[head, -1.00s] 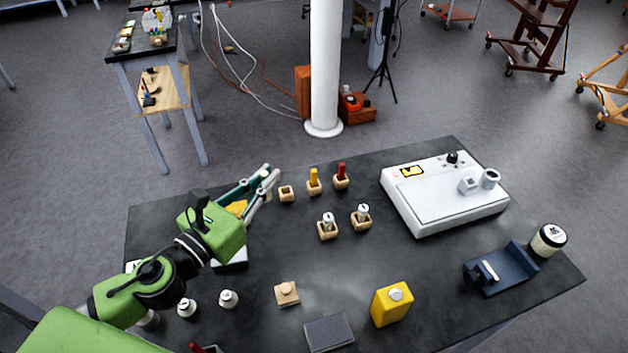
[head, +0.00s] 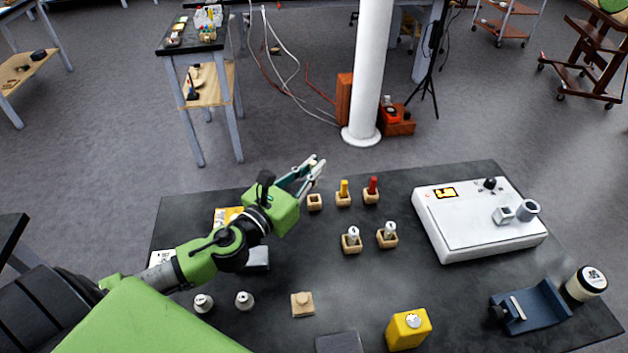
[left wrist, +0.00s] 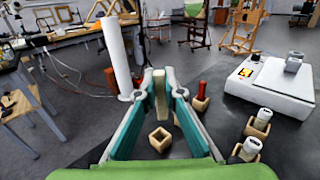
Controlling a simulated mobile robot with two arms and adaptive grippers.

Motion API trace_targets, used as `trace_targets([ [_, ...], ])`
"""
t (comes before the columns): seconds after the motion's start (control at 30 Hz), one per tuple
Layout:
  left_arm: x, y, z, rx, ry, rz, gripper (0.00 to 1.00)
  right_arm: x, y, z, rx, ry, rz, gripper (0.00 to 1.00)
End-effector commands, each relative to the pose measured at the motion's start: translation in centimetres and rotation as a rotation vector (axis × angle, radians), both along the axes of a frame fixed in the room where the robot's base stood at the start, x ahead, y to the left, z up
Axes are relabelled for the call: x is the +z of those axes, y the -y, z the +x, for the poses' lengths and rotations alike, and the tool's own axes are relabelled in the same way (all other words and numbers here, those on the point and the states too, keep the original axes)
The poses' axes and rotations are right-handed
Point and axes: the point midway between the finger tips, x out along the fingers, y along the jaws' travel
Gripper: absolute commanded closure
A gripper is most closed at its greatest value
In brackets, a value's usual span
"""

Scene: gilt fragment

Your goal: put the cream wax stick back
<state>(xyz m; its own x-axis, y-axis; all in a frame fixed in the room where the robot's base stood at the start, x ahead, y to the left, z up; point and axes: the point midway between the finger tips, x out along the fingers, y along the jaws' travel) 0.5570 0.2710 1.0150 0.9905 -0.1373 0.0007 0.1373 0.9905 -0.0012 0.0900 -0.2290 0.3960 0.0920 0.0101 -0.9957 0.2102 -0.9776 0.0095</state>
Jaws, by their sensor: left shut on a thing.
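The cream wax stick (left wrist: 160,92) is held upright between the fingertips of my left gripper (left wrist: 158,90) in the left wrist view. In the head view my left gripper (head: 312,172) is beyond the back row of wooden holders, raised above the table, and the stick is hard to make out there. An empty square wooden holder (head: 315,202) stands at the left of that row. It also shows in the left wrist view (left wrist: 160,138), just below the stick, with a visible gap between them. My right gripper is not in view.
A yellow stick (head: 344,187) and a red stick (head: 373,185) stand in holders right of the empty one. Two white-capped bottles (head: 352,236) (head: 389,230) stand in holders nearer. A white device (head: 480,220) is at the right. A white column (head: 368,70) rises behind the table.

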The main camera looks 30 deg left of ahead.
Motion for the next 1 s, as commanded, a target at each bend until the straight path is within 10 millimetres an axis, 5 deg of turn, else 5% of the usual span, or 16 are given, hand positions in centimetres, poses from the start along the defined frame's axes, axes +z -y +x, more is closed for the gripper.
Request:
trace_targets([
  [0.47, -5.1, -0.7, 1.8, 0.002, 0.000, -0.002, 1.00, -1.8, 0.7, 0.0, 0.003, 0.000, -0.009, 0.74],
  [1.0, -6.1, -0.7, 1.8, -0.001, 0.000, 0.001, 1.00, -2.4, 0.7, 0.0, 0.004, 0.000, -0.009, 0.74],
])
